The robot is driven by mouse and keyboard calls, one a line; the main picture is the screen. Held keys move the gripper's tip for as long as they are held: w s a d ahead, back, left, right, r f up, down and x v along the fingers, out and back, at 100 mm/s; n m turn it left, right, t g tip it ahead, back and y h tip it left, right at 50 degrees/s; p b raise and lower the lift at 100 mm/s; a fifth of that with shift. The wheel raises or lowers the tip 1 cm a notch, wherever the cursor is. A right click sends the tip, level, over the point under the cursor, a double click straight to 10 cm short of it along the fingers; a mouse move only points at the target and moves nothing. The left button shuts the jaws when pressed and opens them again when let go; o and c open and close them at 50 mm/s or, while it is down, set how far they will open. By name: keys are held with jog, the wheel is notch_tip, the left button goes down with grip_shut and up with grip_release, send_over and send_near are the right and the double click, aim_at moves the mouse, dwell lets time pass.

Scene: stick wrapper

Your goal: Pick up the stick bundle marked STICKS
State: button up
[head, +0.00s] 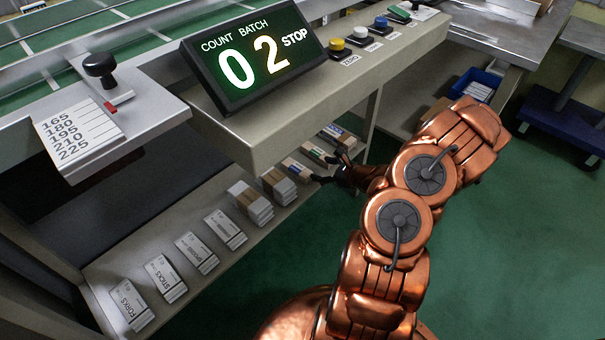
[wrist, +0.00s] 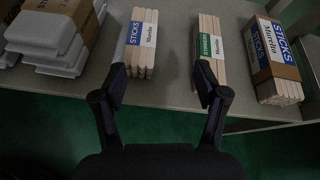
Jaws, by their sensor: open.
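In the wrist view, a bundle of pale sticks with a blue STICKS label (wrist: 134,34) lies on the shelf between the lines of my open gripper (wrist: 161,70). The left fingertip is by its left edge. The right fingertip is by a bundle with a green label (wrist: 215,46). A larger bundle in a brown wrap, also with a blue STICKS label (wrist: 279,44), lies at the right. In the head view my gripper (head: 328,169) is at the shelf's front edge, beside the blue-labelled bundle (head: 295,168). Whether the fingers touch anything is unclear.
Brown-banded stacks of white trays (head: 262,206) lie left of the bundles. Further left are white packs, including one marked STICKS (head: 166,280) and one marked FORKS (head: 130,306). The counter (head: 250,145) overhangs the shelf (head: 110,262).

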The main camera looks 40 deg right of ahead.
aim_at(303, 171)
jog(key=shift+w+a+f+m, duration=0.3)
jog(key=shift+a+f+m, duration=0.3)
jog(key=shift+a+f, duration=0.1)
jog(key=shift+w+a+f+m+t, duration=0.2)
jog(key=shift+w+a+m+t, duration=0.1)
jog(key=shift+w+a+m, duration=0.1)
jog(key=shift+a+b+x, duration=0.2)
jog(key=shift+b+x, duration=0.55)
jog(key=shift+x, duration=1.1)
jog(key=shift+a+b+x, duration=0.25)
jog(key=shift+b+x, duration=0.5)
jog(key=shift+x, duration=1.1)
jog(key=shift+s+r, duration=0.1)
jog(key=c, duration=1.3)
